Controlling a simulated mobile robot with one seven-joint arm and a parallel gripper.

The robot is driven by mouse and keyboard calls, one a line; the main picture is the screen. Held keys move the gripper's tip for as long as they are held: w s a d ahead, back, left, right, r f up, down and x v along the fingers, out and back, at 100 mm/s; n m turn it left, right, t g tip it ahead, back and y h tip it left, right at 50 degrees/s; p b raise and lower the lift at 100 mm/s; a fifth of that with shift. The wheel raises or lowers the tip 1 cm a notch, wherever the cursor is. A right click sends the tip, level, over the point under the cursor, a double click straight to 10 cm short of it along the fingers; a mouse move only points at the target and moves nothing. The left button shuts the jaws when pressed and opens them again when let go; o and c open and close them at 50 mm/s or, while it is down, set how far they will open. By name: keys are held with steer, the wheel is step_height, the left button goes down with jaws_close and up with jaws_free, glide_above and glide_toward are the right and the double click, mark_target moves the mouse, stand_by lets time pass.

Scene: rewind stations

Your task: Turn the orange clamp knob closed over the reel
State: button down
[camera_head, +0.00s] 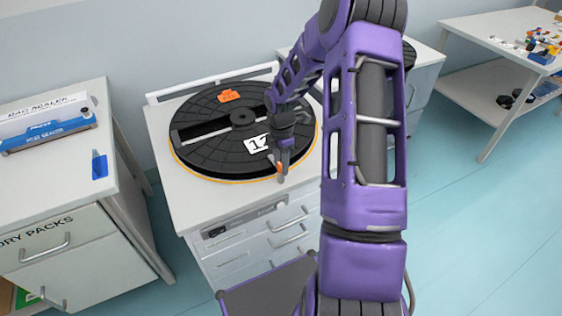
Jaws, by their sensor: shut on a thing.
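A large black reel (210,154) lies flat on a white cabinet top, with a round hub (241,118) at its middle and a white number label (257,144) near its front right. An orange rim shows along its front edge. My gripper (281,168) points down at the reel's front right edge and is shut on a small orange piece, which looks like the orange clamp knob (279,167). The fingers hide most of it, so its turn angle cannot be told. Another orange piece (229,96) lies on the reel's back part.
The white cabinet (190,215) has a raised back rail and drawers in front. A right table (490,22) holds small colored parts. Blue floor is clear between them.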

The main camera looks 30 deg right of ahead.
steer(key=shift+c, duration=1.8)
jaws_free()
step_height(320, 180, up, 18)
steer(key=p, duration=0.1)
steer(key=shift+f, duration=0.25)
steer(key=shift+w, duration=0.1)
